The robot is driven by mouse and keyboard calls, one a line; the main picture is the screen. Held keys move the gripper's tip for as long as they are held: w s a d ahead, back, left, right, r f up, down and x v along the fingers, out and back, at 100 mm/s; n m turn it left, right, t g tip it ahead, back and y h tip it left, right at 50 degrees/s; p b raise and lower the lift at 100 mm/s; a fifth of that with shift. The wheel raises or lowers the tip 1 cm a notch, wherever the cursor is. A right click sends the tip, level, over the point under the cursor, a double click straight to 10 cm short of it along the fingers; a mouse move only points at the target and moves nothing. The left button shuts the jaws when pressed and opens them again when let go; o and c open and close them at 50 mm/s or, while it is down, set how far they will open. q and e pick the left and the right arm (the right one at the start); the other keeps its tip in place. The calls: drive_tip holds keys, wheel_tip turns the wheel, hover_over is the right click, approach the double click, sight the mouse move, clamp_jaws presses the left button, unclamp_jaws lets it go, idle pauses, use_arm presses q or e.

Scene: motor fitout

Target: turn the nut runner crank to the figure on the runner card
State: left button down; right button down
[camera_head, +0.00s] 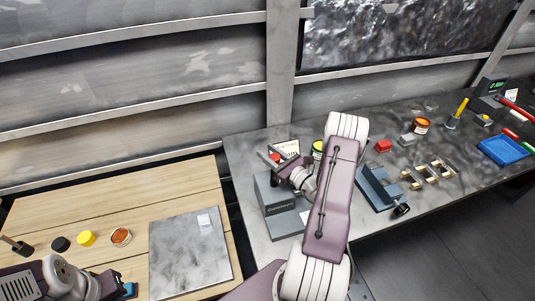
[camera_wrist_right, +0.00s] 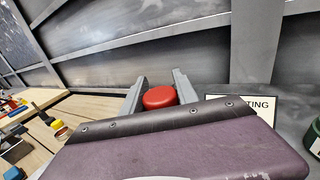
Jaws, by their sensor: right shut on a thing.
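The nut runner (camera_head: 274,196) is a dark grey block on a base plate at the left end of the grey bench. Its crank has a red knob (camera_head: 274,157), also seen in the right wrist view (camera_wrist_right: 159,97). My right gripper (camera_head: 273,155) is shut on this knob, one finger on each side. The white runner card (camera_head: 293,147) stands just behind; in the right wrist view (camera_wrist_right: 250,103) only "TING" is readable, and my wrist hides its lower part. My left arm is at the bottom left; its fingertips are not clear.
A wooden table (camera_head: 100,206) on the left holds a metal plate (camera_head: 190,255), a yellow pot (camera_head: 86,238) and a small orange-topped dish (camera_head: 121,236). Right of my right arm are a blue-grey fixture (camera_head: 377,186), a red block (camera_head: 383,146) and a blue tray (camera_head: 502,149).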

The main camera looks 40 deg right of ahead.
sight(278, 161)
drive_tip(key=c, duration=0.9)
unclamp_jaws()
drive_tip(key=shift+c, duration=0.2)
drive_tip(key=s+b, duration=0.1)
drive_tip(key=s, duration=0.1)
drive_tip(key=s+b, duration=0.1)
drive_tip(key=s, duration=0.2)
drive_tip(key=s+d, duration=0.1)
drive_tip(key=s, duration=0.2)
drive_tip(key=shift+s+d+b, duration=0.1)
drive_tip(key=shift+s+b, duration=0.1)
drive_tip(key=shift+b, duration=0.2)
drive_tip(key=shift+s, duration=0.25)
